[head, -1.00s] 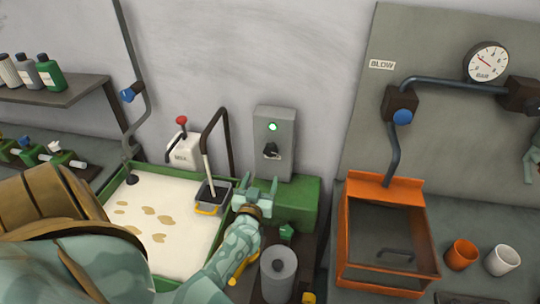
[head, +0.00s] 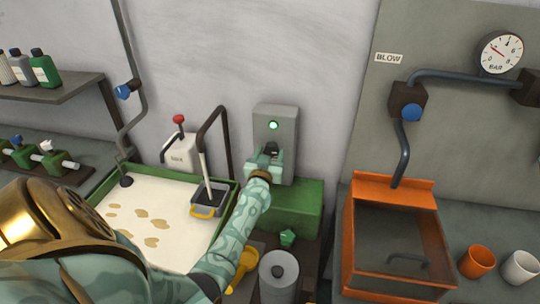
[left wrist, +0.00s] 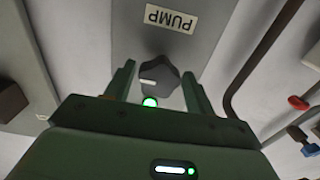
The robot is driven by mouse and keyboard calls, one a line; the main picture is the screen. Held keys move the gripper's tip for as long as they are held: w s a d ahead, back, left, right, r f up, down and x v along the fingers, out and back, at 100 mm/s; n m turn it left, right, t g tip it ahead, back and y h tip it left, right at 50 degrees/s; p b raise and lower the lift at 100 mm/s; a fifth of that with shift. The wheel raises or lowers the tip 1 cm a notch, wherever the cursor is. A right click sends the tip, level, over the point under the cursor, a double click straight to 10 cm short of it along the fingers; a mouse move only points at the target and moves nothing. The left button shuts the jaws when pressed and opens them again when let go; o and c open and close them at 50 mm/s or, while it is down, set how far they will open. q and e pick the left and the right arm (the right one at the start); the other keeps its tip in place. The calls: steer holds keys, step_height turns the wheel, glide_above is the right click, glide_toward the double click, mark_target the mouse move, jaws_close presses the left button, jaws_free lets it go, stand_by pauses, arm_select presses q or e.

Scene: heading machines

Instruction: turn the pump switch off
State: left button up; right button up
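The pump switch is a dark rotary knob (left wrist: 158,76) with a pale mark, on a grey box (head: 287,118) on the wall. A PUMP label (left wrist: 171,18) shows upside down in the left wrist view. A green lamp (head: 273,125) glows on the box above the knob; it also shows in the left wrist view (left wrist: 150,102). My left gripper (head: 266,154) is at the knob, and its fingers (left wrist: 158,82) stand open, one on each side of it. Gaps show between fingers and knob in the left wrist view. My right gripper is not in view.
A green-rimmed tray (head: 160,264) of pale liquid lies left of my left arm. An orange bin (head: 392,188) and two cups (head: 478,260) are at the right.

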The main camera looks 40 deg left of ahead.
arm_select(q)
steer(key=c, duration=0.5)
steer(key=shift+c, duration=0.4)
steer(key=shift+n, duration=0.3)
steer(key=n+p, duration=0.1)
steer(key=n, duration=0.1)
steer(key=shift+n, duration=0.3)
steer(key=n+p, duration=0.1)
steer(key=n, duration=0.3)
steer(key=shift+d+n, duration=0.1)
steer(key=shift+n, duration=0.2)
steer(key=n, duration=0.4)
steer(key=shift+w+p, duration=0.1)
steer(key=shift+p, duration=0.3)
steer(key=n, duration=0.6)
steer(key=shift+d+r, duration=0.1)
steer(key=shift+r, duration=0.05)
